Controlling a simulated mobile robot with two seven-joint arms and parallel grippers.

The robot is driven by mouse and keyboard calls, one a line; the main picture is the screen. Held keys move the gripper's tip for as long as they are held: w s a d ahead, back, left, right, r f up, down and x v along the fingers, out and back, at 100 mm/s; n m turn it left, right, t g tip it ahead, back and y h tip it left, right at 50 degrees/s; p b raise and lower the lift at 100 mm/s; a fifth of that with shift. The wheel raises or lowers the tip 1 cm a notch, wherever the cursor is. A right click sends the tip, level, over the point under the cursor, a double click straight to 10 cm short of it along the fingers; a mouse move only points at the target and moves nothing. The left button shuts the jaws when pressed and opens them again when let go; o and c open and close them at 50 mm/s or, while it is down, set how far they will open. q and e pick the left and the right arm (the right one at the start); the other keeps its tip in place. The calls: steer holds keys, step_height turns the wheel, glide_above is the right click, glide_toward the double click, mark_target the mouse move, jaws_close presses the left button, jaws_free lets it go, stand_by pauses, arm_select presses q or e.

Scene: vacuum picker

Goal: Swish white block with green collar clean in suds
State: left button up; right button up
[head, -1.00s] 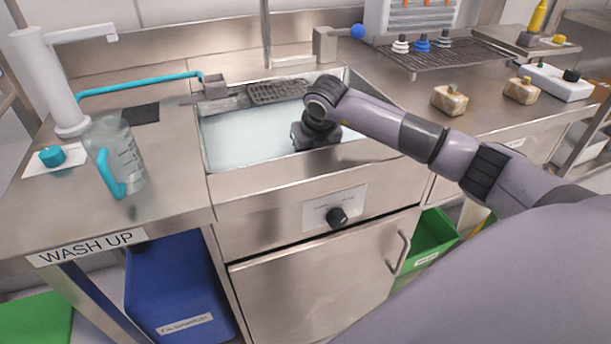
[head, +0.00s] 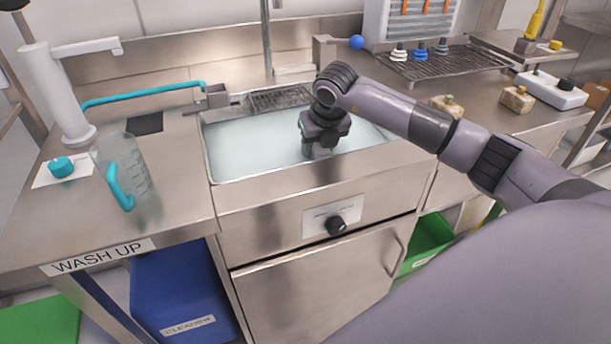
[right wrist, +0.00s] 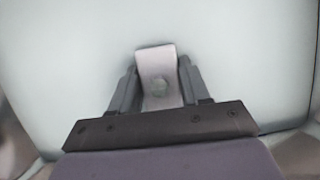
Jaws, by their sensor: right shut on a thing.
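My right gripper (head: 308,153) is in the sink basin (head: 213,163), low over the pale, cloudy water (head: 255,143) near the front wall. In the right wrist view its two dark fingers (right wrist: 158,78) are shut on a pale grey-white block (right wrist: 154,60), one finger on each side. The block's far end sticks out past the fingertips, and a dull grey-green spot shows on its face. I cannot make out a green collar. In the head view the block is hidden by the gripper, and I cannot tell how deep it sits. My left gripper is not in view.
A dark perforated rack (head: 280,98) lies at the basin's back edge. A clear jug with a teal handle (head: 122,172) stands on the left counter, near the white tap (head: 60,95). A wire rack (head: 445,62) with ringed pieces is at the back right.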

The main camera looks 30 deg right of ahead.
step_height(320, 180, up, 14)
steer(key=p, duration=0.9)
steer(key=shift+r, duration=0.2)
stand_by(0.5)
